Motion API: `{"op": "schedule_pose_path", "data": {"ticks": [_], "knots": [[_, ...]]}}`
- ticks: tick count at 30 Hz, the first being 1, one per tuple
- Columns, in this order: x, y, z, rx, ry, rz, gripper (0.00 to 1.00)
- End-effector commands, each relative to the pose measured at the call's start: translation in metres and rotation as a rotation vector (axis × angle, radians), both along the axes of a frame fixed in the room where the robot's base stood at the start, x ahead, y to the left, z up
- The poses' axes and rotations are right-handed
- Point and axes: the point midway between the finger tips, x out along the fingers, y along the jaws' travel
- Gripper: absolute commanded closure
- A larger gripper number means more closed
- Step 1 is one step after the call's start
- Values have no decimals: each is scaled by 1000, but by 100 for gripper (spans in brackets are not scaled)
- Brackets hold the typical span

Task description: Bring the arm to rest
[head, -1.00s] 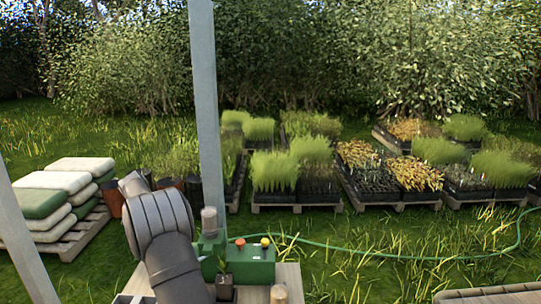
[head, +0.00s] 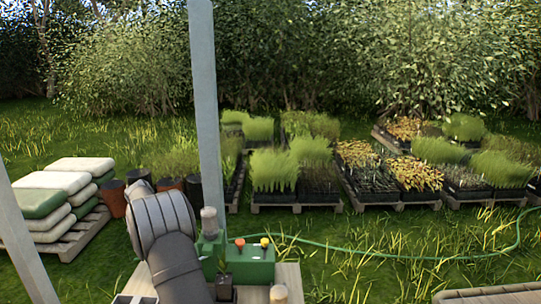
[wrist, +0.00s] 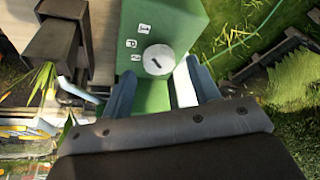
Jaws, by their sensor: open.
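My gripper (wrist: 160,78) is open in the wrist view, with two blue-grey fingers spread apart and nothing seen held between them. Beyond the fingers is a green box (wrist: 165,18) with small white marked labels and a round pale dial (wrist: 158,60). I cannot tell whether the fingers touch the box.
A small plant in a dark square pot (head: 224,290) stands in front of the box; a dark pot (wrist: 62,40) shows at upper left in the wrist view. A grey post (head: 206,110) rises behind the bench.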

Motion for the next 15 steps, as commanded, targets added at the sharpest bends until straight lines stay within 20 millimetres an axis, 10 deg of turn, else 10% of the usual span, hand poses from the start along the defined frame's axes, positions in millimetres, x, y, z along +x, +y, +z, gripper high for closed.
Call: {"op": "schedule_pose_path", "data": {"ticks": [15], "knots": [[-21, 34, 96, 2, -3, 1, 44]]}}
